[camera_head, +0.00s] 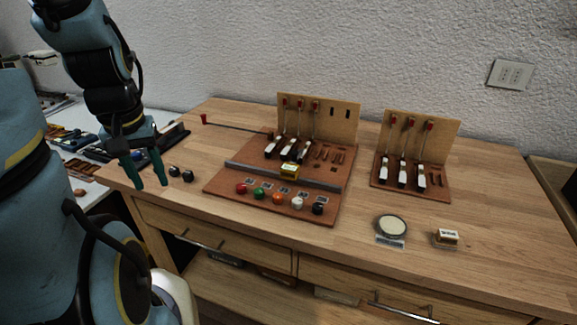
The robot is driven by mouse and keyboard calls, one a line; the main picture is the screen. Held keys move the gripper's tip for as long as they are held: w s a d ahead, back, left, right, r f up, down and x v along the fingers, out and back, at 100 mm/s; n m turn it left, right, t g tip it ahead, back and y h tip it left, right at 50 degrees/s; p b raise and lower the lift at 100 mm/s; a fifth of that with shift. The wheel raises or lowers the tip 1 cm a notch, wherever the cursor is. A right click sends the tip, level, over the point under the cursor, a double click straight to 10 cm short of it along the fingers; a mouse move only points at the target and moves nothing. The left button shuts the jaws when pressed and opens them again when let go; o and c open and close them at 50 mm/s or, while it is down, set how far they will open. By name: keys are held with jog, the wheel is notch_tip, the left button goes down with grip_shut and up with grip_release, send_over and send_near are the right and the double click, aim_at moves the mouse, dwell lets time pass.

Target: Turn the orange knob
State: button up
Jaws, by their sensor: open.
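The orange knob (278,198) is the middle one in a row along the front edge of the brown board (218,181) on the wooden table. A red knob (241,188) and a green knob (259,193) sit to its left. A white knob (297,203) and a black knob (317,208) sit to its right. My gripper (150,184) hangs at the table's left end with its teal fingers apart and pointing down. It is empty and well to the left of the knobs, apart from the board.
Small dark objects (181,173) lie between my gripper and the board. A second board with upright panel (440,136) is at right. A round cream disc (392,226) and small box (447,237) lie front right.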

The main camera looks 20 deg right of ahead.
jog(key=m+g+b, duration=0.2)
jog(key=m+b, duration=0.7)
jog(key=m, duration=0.2)
send_near(278, 195)
notch_tip(278, 195, down, 9)
jog(key=shift+s+r+p, duration=0.1)
jog(key=shift+r+p, duration=0.05)
jog(key=shift+p, duration=0.15)
grip_shut()
